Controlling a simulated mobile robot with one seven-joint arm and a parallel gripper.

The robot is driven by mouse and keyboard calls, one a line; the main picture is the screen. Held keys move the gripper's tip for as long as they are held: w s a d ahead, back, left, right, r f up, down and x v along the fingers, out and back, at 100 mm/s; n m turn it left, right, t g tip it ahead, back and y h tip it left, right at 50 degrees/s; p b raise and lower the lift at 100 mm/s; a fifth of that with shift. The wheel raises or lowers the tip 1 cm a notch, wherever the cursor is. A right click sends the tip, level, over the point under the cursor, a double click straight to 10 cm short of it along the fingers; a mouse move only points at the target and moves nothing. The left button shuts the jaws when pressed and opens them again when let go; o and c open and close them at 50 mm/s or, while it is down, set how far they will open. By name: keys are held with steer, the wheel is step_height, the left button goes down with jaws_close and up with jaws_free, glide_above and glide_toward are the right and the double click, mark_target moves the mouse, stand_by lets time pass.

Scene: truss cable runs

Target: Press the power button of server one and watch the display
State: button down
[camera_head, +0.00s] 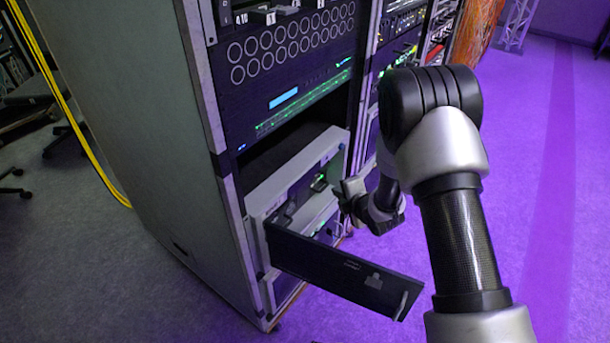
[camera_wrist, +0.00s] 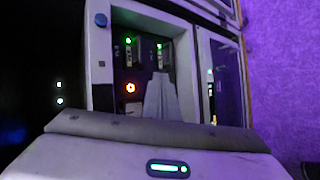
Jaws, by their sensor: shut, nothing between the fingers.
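A light-framed server (camera_head: 262,192) sits low in the rack with its dark front door (camera_head: 345,275) swung open. My gripper (camera_head: 340,192) is in front of the server's open bay, its fingers shut and empty. In the wrist view the closed fingers (camera_wrist: 160,82) point into the bay. A button with an orange-red lit ring (camera_wrist: 130,88) is just left of the fingertips; I cannot tell whether they touch anything. Green lights (camera_wrist: 128,41) glow above it. A small blue-lit display (camera_head: 284,97) is on the unit above. No label reading server one is legible.
The open door juts out below my gripper. A second rack (camera_head: 400,50) with lit equipment stands behind at the right. A yellow cable (camera_head: 75,120) runs down at the left. The purple-lit floor (camera_head: 540,200) at the right is clear.

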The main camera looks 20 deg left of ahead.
steer(key=w+a, duration=0.2)
steer(key=a, duration=0.6)
steer(key=shift+w, duration=0.35)
steer(key=shift+a, duration=0.2)
stand_by(1.6)
steer(key=shift+w+a, duration=0.15)
steer(key=shift+a, duration=0.1)
steer(key=shift+w+a, duration=0.15)
steer(key=shift+a, duration=0.25)
stand_by(0.8)
steer(key=shift+d, duration=0.15)
steer(key=shift+s+d, duration=0.3)
steer(key=shift+d, duration=0.3)
steer(key=d, duration=0.1)
steer(key=s+d, duration=0.1)
steer(key=d, duration=0.2)
steer(key=shift+s+d, duration=0.3)
steer(key=shift+d, duration=0.1)
